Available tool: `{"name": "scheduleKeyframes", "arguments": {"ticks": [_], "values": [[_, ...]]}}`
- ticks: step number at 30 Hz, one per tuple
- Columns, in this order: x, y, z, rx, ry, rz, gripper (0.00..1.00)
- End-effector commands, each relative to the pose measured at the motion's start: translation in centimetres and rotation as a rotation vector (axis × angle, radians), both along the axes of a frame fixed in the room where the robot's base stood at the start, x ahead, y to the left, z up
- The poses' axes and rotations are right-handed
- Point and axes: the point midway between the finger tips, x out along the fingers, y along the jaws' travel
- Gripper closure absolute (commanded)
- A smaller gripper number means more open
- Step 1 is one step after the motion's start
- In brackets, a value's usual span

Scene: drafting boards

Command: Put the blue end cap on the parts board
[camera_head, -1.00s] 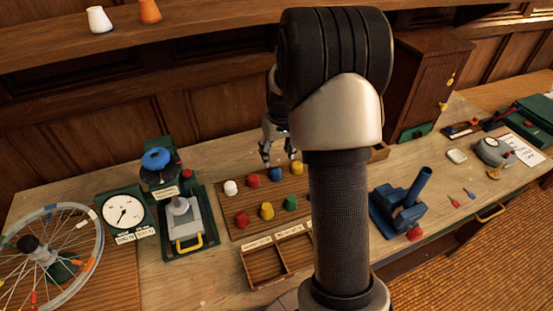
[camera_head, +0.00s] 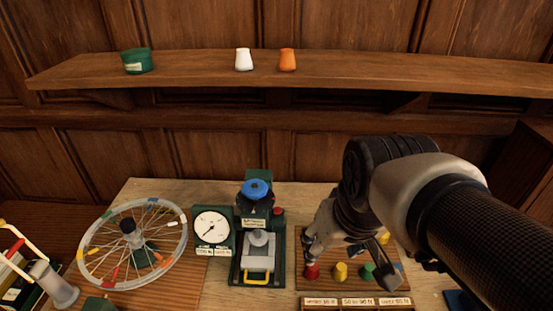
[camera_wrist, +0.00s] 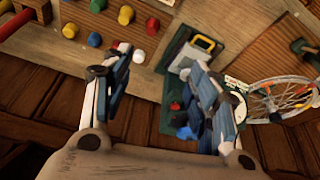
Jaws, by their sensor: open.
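In the head view the board (camera_head: 302,284) is partly covered by my arm, and I cannot make out this blue cap for certain. Red (camera_head: 312,272), yellow (camera_head: 341,271) and green (camera_head: 368,272) caps show along the board's front row. My gripper (camera_wrist: 160,90) is open and empty, its fingers apart. It is above the bench near the board, with the blue cap beyond the left finger in the wrist view.
A green press with a blue knob (camera_head: 257,188) and a white dial gauge (camera_head: 211,226) stand left of the board. A spoked wheel (camera_head: 132,242) lies further left. A shelf (camera_head: 200,73) above holds white, orange and green items. A labelled divided tray (camera_head: 357,302) sits in front.

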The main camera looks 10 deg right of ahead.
Motion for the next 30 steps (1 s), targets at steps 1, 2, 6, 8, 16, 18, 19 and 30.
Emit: {"name": "scheduleKeyframes", "arguments": {"ticks": [1, 2, 6, 8, 16, 18, 19, 30], "values": [[-1.7, 0.9, 0.1, 0.000, -0.021, 0.017, 0.46], [-2.5, 1.3, 0.0, 0.001, -0.028, 0.024, 0.46], [-5.4, 2.5, -0.5, 0.007, -0.052, 0.045, 0.46], [-6.1, 2.7, -0.7, 0.008, -0.059, 0.050, 0.46], [-6.8, 3.0, -0.9, 0.010, -0.063, 0.054, 0.46], [-6.8, 3.0, -0.9, 0.010, -0.063, 0.054, 0.46], [-6.8, 3.0, -0.9, 0.010, -0.063, 0.054, 0.46], [-6.8, 2.9, -0.9, 0.010, -0.063, 0.054, 0.46]]}}
